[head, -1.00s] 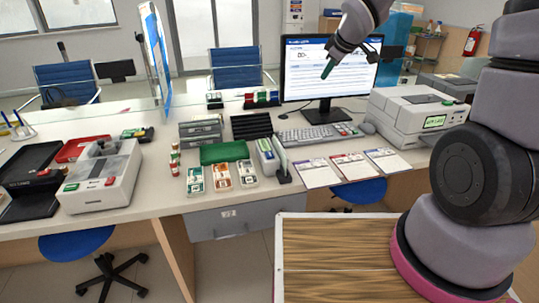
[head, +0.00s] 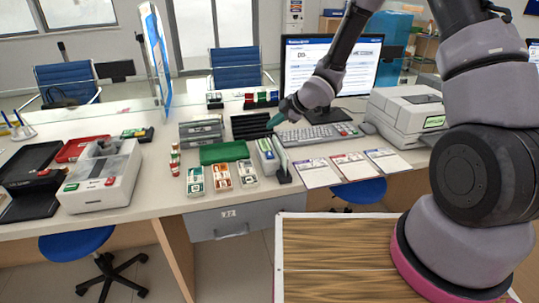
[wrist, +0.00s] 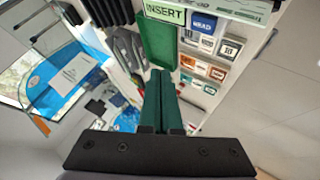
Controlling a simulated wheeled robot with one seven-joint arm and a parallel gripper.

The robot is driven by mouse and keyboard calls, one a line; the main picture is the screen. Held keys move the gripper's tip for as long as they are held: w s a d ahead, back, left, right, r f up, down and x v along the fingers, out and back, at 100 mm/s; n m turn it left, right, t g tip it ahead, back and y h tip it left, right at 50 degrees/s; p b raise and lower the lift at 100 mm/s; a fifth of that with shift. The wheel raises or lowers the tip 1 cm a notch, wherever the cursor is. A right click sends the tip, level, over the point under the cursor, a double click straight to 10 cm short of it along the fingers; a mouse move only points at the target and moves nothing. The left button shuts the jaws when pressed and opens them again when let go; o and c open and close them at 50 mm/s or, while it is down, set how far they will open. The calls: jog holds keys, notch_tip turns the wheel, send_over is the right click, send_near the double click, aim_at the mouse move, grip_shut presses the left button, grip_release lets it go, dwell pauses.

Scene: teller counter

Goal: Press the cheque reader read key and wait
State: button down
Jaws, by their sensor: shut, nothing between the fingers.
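The cheque reader (head: 266,154) is a small pale upright unit with a dark slot side, standing near the counter's front edge. In the wrist view its green display (wrist: 165,12) shows INSERT. A dark blue label reading READ (wrist: 203,23) is beside it at the top of that view. My gripper (head: 273,121) has green fingers and is above the counter, just behind and above the reader in the head view. The fingers are together and empty, and they also show in the wrist view (wrist: 160,74). They appear apart from the reader.
A green pad (head: 224,152) and several small card trays (head: 221,176) lie left of the reader. Paper forms (head: 320,173) lie to its right. A keyboard (head: 307,135), monitor (head: 350,60) and printer (head: 405,112) stand behind and right. A white machine (head: 103,180) is far left.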

aim_at(273, 154)
jog(key=shift+f, duration=4.35)
jog(key=shift+f, duration=0.4)
jog(key=shift+f, duration=0.45)
jog(key=shift+r, duration=0.9)
jog(key=shift+r, duration=2.5)
